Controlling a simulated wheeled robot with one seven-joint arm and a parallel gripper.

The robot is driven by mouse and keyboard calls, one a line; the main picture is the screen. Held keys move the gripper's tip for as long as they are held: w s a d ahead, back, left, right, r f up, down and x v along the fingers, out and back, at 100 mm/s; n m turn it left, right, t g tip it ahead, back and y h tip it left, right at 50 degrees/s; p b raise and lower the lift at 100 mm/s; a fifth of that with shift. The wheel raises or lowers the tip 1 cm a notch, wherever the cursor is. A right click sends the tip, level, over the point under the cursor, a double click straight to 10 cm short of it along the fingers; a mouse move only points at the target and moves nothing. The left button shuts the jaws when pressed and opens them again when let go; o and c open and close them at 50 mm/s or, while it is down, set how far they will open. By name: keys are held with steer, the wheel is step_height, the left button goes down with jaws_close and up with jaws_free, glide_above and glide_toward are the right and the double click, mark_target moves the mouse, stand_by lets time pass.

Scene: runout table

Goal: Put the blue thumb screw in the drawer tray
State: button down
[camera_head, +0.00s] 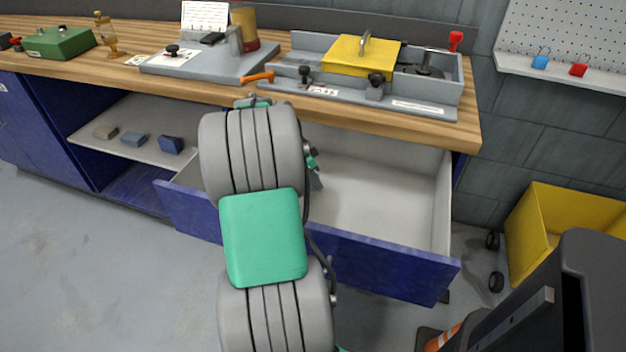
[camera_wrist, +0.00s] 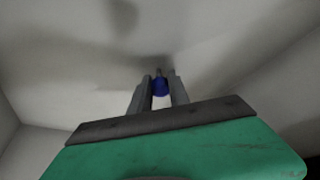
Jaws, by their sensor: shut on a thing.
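In the wrist view the blue thumb screw (camera_wrist: 160,86) sits between the fingertips of my gripper (camera_wrist: 159,92), which is shut on it. Pale surfaces of the drawer tray (camera_wrist: 60,75) fill the view around it. In the head view the drawer tray (camera_head: 385,200) is pulled open below the worktop, with a blue front and a light, bare inside on the right. My arm covers the left part of the drawer. I cannot tell how high the screw is above the tray floor.
An open shelf (camera_head: 95,140) with small blocks is left of the drawer. A yellow bin (camera_head: 530,235) stands at right.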

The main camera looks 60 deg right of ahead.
steer(key=shift+f, duration=0.15)
steer(key=c, duration=1.2)
jaws_free()
steer(key=shift+c, duration=0.2)
steer(key=shift+r, duration=0.35)
steer(key=p+v, duration=0.2)
steer(key=v, duration=1)
steer(key=shift+f, duration=0.1)
